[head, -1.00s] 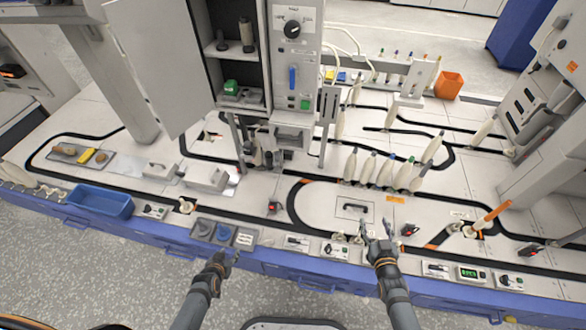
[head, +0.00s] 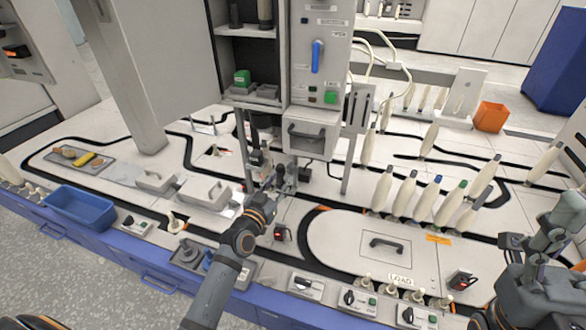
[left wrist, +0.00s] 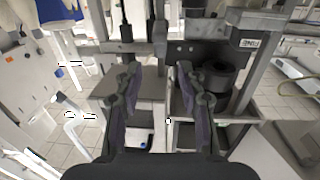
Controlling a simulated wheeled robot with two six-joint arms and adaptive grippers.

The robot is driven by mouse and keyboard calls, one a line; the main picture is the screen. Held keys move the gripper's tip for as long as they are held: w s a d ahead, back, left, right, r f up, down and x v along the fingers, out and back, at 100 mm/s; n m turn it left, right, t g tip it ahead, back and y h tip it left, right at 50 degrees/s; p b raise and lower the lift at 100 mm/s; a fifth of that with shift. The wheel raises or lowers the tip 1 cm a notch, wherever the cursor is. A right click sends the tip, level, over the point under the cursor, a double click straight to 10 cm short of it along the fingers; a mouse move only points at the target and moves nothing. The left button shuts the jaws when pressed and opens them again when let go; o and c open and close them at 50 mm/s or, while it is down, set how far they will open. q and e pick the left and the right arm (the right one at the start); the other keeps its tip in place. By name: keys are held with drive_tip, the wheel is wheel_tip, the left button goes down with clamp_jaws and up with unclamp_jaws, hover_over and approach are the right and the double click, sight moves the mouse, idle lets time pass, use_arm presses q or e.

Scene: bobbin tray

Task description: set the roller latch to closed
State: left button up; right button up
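My left gripper (head: 274,190) reaches in under the cabinet's front, near a small dark mechanism (head: 257,157) between the cabinet's legs. In the left wrist view its two fingers (left wrist: 158,85) are open with nothing between them. Beyond them is a dark bracket (left wrist: 218,48) with a white label, and a black roller-like cylinder (left wrist: 203,80) right of the right finger. This may be the roller latch; its position, open or closed, cannot be told. My right gripper (head: 532,245) is at the right edge above the table, apart from these things; its finger opening is unclear.
The cabinet (head: 318,70) has a blue lever (head: 317,56), a green button and a drawer-like box (head: 307,142) below. Several pale bobbins (head: 425,198) stand right of it. A blue bin (head: 80,208) and grey lidded boxes are at left. The front edge carries small control boxes.

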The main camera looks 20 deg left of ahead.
sight(288, 169)
use_arm(q)
drive_tip(key=w, duration=0.2)
drive_tip(key=w+b, duration=0.1)
drive_tip(key=w, duration=0.4)
drive_tip(key=shift+d+f+b, duration=0.15)
drive_tip(key=shift+d+b, duration=0.15)
drive_tip(key=shift+d, duration=0.1)
drive_tip(key=shift+w+d, duration=0.1)
drive_tip(key=shift+w, duration=0.5)
clamp_jaws()
